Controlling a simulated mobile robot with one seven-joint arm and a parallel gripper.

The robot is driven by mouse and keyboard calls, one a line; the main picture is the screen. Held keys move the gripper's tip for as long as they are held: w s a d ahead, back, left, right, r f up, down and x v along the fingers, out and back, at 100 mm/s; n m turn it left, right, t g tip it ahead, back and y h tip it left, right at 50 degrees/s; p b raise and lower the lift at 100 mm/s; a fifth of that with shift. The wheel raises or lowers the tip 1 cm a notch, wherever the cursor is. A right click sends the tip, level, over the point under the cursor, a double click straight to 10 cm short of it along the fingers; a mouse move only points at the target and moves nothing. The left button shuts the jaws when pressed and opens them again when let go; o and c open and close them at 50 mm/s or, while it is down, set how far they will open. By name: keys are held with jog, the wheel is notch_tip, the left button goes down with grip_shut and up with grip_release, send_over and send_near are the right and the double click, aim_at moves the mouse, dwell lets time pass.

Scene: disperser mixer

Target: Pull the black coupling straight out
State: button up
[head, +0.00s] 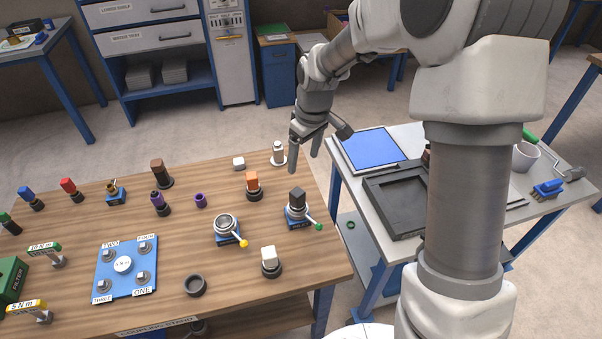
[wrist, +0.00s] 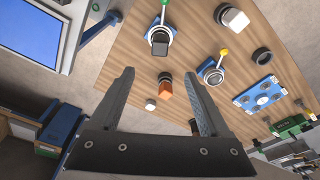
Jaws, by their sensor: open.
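The black coupling (head: 297,198) stands upright in a round metal holder on a blue base (head: 300,222), near the right edge of the wooden table. A lever with a green knob (head: 318,226) sticks out from this holder toward the front right. In the wrist view the black coupling (wrist: 160,42) shows beyond the fingertips, top centre. My gripper (head: 305,156) is open and empty, held above the table's back right edge, behind and above the coupling. Its two fingers (wrist: 159,76) are spread wide in the wrist view and touch nothing. The coupling's lower end is hidden in the holder.
An orange-topped coupling (head: 253,181) stands left of the black one, and a white-topped one (head: 268,256) in front. A similar holder with a yellow-knobbed lever (head: 227,227) looks empty. A white-topped piece (head: 278,153) stands near the back edge. A side table (head: 412,140) is at right.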

aim_at(297, 192)
jog(key=f, duration=0.5)
jog(key=w+a+f, duration=0.1)
jog(key=f, duration=1)
jog(key=shift+w+a, duration=0.25)
jog(key=shift+w, duration=0.15)
jog(key=shift+r, duration=0.1)
grip_shut()
jog(key=c, duration=0.6)
grip_release()
grip_shut()
jog(key=shift+r+p, duration=0.15)
jog(key=shift+p, duration=0.15)
jog(key=shift+r+p, duration=1.6)
jog(key=shift+r, duration=1.25)
